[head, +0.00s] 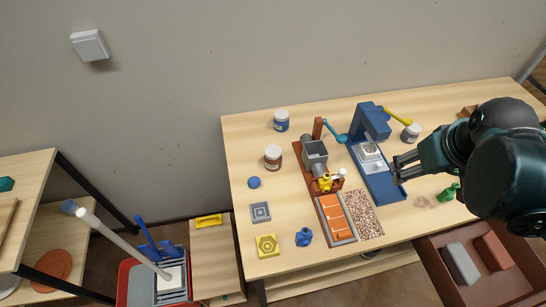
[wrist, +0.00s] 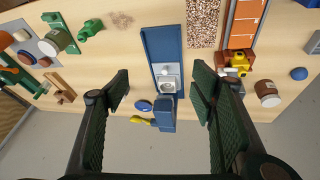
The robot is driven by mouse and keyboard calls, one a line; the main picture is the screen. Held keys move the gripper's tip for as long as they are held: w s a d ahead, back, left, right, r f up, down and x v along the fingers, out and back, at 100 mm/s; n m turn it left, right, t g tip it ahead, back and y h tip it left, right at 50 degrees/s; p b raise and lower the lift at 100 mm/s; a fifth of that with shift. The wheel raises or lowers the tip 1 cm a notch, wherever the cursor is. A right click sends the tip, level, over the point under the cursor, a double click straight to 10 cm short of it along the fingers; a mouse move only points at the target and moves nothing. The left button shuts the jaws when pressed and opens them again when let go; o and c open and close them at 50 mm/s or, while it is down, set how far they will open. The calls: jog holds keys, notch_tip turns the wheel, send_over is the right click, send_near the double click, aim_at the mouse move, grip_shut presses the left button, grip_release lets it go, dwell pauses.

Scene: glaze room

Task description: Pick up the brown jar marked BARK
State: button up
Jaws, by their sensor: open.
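A brown jar (head: 273,159) with a pale lid and a white label stands upright on the left part of the table; its lettering is too small to read. It also shows at the right of the wrist view (wrist: 268,93), outside my fingers. My gripper (head: 397,169) is open and empty, well to the right of the jar, over or beside the blue press. In the wrist view its two fingers (wrist: 160,90) are spread wide with the blue press between and beyond them.
The orange-and-grey extruder (head: 315,157) stands between my gripper and the brown jar. The blue press (head: 380,183) is near my gripper. A blue jar (head: 281,121) stands behind the brown one, a blue disc (head: 254,182) in front. A grey jar (head: 410,132) is at the right.

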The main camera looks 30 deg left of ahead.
jog(key=w+a+n+g+p, duration=0.2)
jog(key=w+a+n+p, duration=0.15)
jog(key=a, duration=0.85)
jog(key=n+g+h+p, duration=0.1)
jog(key=n+g+p, duration=0.1)
jog(key=n+p, duration=0.8)
send_over(273, 151)
jog(key=w+b, duration=0.1)
jog(key=shift+n, duration=0.35)
jog(key=f, duration=0.8)
jog(key=shift+d+f, duration=0.35)
jog(key=shift+f, duration=0.05)
jog(key=shift+s+a+f+g, duration=0.3)
jog(key=shift+a+f, duration=0.1)
jog(key=shift+a, duration=0.1)
jog(key=shift+f, duration=1.3)
jog(key=shift+s+d+f, duration=0.1)
jog(key=shift+f, duration=1.2)
jog(key=shift+s+d+f, duration=0.1)
jog(key=shift+f, duration=1.2)
